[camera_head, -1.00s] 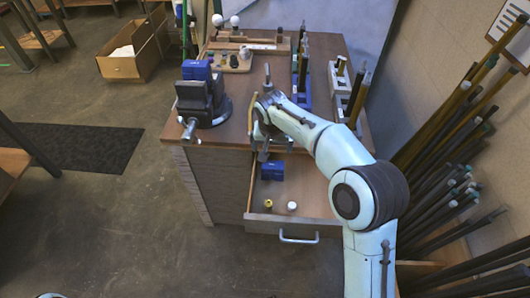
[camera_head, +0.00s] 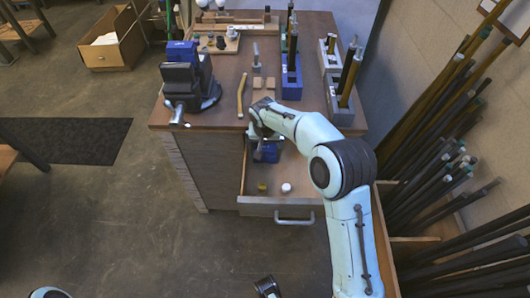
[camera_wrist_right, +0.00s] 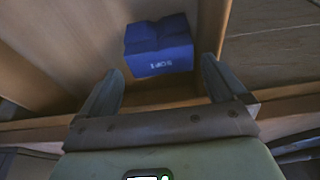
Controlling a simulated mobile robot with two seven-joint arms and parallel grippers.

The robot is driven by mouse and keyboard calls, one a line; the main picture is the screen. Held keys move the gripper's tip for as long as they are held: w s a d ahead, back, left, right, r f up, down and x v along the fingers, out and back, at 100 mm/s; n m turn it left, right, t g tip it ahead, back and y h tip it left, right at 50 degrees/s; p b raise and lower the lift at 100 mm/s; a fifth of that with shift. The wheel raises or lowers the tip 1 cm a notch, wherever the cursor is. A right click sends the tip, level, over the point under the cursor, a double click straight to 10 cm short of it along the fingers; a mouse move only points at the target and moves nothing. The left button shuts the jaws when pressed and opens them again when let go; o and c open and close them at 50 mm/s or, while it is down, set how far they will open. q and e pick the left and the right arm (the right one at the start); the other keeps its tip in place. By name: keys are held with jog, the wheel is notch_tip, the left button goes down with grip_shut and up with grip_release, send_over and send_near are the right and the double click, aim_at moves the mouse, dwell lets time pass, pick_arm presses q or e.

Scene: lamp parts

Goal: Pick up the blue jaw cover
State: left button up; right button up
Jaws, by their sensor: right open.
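The blue jaw cover (camera_head: 268,152) lies in the open drawer of the wooden cabinet, near its inner end, partly hidden by my right gripper. In the right wrist view the blue jaw cover (camera_wrist_right: 160,46) shows white lettering on its near face. My right gripper (camera_head: 254,146) reaches down over the drawer from the cabinet's front edge. In the wrist view my right gripper (camera_wrist_right: 158,75) is open and empty, its fingers spread on either side of the cover's near end, with the cover ahead of them. Another blue jaw piece (camera_head: 181,50) sits on the black vise (camera_head: 190,85).
The drawer (camera_head: 262,208) also holds a white round piece (camera_head: 286,187) and a small yellowish piece (camera_head: 262,187). Its side walls stand close to the gripper.

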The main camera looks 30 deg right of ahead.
jog(key=shift+x, duration=1.1)
jog(key=shift+r, duration=0.1)
jog(key=c, duration=1.5)
jog(key=shift+o, duration=0.2)
